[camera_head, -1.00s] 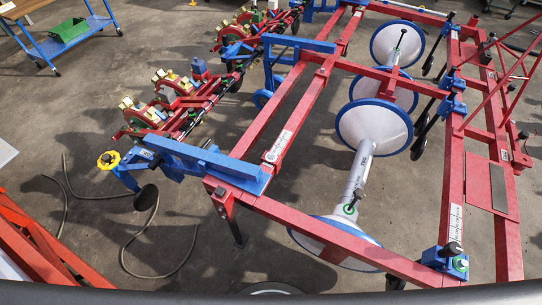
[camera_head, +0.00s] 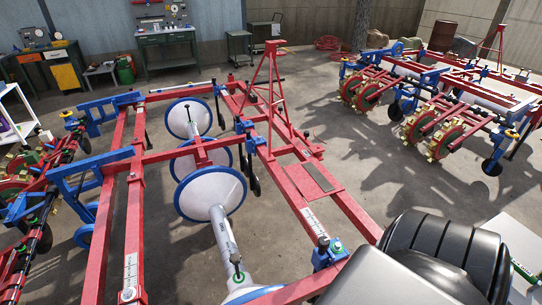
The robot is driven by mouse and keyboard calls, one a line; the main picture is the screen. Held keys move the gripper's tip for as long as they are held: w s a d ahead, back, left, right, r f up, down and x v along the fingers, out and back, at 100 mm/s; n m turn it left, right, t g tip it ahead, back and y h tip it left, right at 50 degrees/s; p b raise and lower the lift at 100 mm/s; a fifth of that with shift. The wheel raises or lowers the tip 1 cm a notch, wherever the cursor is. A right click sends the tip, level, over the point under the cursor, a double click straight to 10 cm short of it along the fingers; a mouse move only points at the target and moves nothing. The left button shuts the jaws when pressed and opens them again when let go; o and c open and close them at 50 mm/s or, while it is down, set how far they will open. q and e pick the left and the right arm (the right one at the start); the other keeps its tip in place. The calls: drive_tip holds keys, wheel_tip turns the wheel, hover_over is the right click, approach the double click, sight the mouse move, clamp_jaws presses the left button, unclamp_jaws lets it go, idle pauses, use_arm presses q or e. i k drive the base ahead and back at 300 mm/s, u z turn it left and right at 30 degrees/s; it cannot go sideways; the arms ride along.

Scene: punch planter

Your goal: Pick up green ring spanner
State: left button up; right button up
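A thin green piece (camera_head: 524,271) lies at the right edge of the view, on or beside a pale flat surface (camera_head: 508,236). It is small and partly cut off by the frame, so I cannot tell whether it is the green ring spanner. My black and grey arm part fills the lower right and hides some of this area. Neither of my grippers is in view.
A large red and blue planter frame (camera_head: 130,230) with white discs (camera_head: 212,192) fills the left and middle. A second planter (camera_head: 440,105) stands at the right. A green workbench (camera_head: 167,48) is at the back wall. Open concrete floor (camera_head: 385,180) lies between the machines.

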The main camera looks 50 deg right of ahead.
sight(528, 276)
drive_tip(key=z, duration=4.45)
drive_tip(key=i, duration=1.85)
drive_tip(key=u, duration=0.65)
